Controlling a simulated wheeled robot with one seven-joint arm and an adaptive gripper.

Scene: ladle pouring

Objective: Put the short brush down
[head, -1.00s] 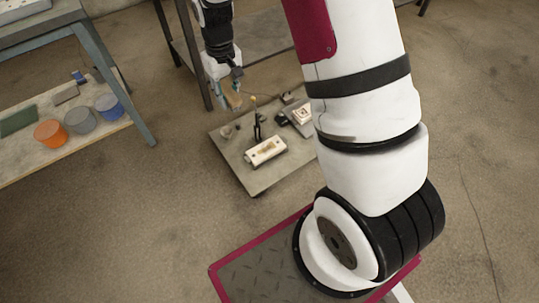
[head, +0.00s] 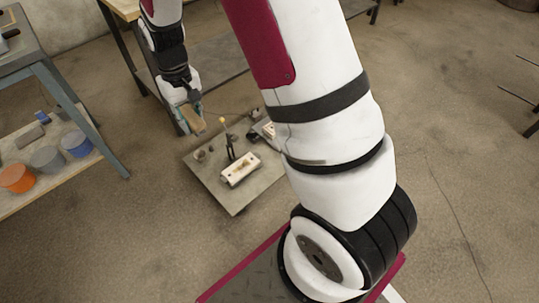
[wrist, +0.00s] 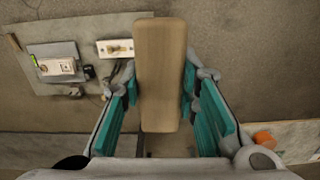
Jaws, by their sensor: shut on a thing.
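The short brush shows as a plain tan wooden block (wrist: 160,75) in the wrist view; its bristles cannot be made out. My gripper (wrist: 158,95) is shut on it, with teal finger pads on both sides. In the head view my gripper (head: 190,113) hangs to the upper left of a low grey board (head: 235,203), and the brush is a small tan piece (head: 194,122) at its tip. The brush is held in the air, clear of the board.
On the board stand a white block with a recess (head: 238,172), a dark upright holder with a yellow top (head: 230,145) and small items behind. A bench (head: 75,168) with orange, grey and blue pots is at left. Bare floor lies between bench and board.

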